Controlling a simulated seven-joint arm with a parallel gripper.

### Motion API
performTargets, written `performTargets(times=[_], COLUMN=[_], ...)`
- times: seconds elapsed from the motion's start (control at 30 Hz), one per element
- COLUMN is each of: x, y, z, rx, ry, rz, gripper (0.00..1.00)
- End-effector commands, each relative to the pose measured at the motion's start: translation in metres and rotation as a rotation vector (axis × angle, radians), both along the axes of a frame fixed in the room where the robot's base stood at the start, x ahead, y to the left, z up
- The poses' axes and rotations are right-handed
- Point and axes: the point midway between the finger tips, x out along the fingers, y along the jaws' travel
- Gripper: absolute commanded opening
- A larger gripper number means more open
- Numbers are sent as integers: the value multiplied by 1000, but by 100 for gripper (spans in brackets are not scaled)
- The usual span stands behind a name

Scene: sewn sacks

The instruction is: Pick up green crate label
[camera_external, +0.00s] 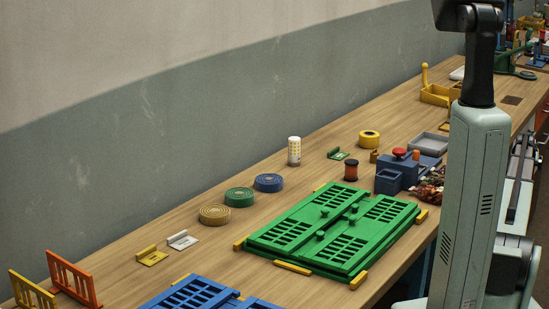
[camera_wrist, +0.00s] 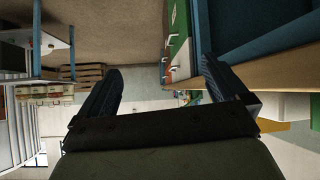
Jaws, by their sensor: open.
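A small green crate label (camera_external: 338,153), a flat plate with a raised bar, lies on the wooden bench near its wall side. It is between the white patterned cylinder and the yellow tape roll. My gripper (camera_wrist: 162,75) is open and empty in the wrist view, its two dark fingers wide apart. The label cannot be made out in the wrist view. My arm rises at the right of the external view, and its gripper end is outside that picture, away from the label.
A large green slatted crate panel (camera_external: 338,232) lies on the bench before the label. A dark spool (camera_external: 351,171), a blue box with a red knob (camera_external: 399,153) and a yellow roll (camera_external: 369,139) stand nearby. Yellow (camera_external: 151,255) and white (camera_external: 183,240) labels lie farther left.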

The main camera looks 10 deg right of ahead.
Motion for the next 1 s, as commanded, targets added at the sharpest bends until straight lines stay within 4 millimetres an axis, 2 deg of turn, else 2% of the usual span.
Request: performTargets(times=[0.03, 0.2, 0.37, 0.47, 0.5, 0.57, 0.77, 0.87, 1.0], x=[10, 30, 49, 68, 78, 96, 145, 169, 195], y=[-11, -29, -31, -20, -10, 11, 94, 148, 230], z=[28, 104, 161, 192, 204, 214, 212, 204, 193], rx=[-15, -56, -81, -88, -90, -86, -59, -41, -22], ry=[-35, -124, -171, -175, -169, -141, -1, 90, 228], rz=[-5, -9, 6, 34, 53, 92, 236, 327, 467], gripper=[100, 100, 100, 100, 100, 100, 100, 100, 100])
